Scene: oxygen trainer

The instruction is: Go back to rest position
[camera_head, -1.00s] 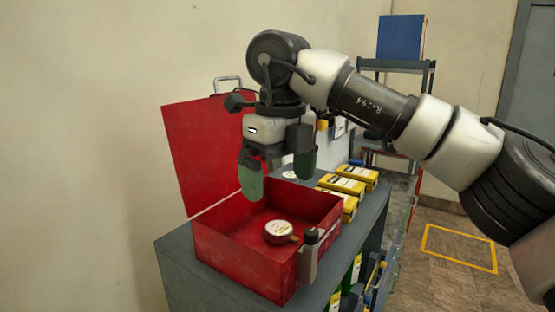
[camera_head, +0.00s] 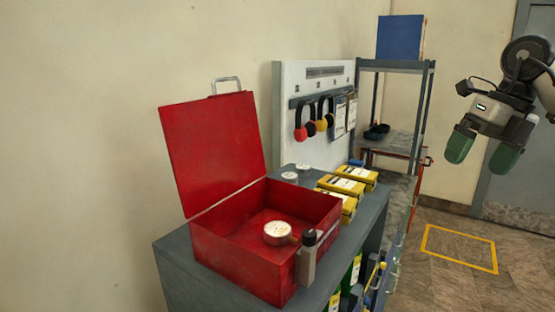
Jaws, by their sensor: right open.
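My right gripper (camera_head: 482,150) is at the upper right of the head view, in the air over the floor and well away from the cabinet. Its two green fingertips are apart with nothing between them. The red box (camera_head: 243,267) stands on the grey cabinet with its lid (camera_head: 212,150) raised. A round gauge with a white face (camera_head: 277,232) lies inside the box. My left gripper is not in view.
The grey cabinet top (camera_head: 372,208) also holds several yellow boxes (camera_head: 356,174) and small round white-topped items (camera_head: 290,177). A shelf with a blue binder (camera_head: 400,37) is further back. A yellow square (camera_head: 458,250) marks clear floor.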

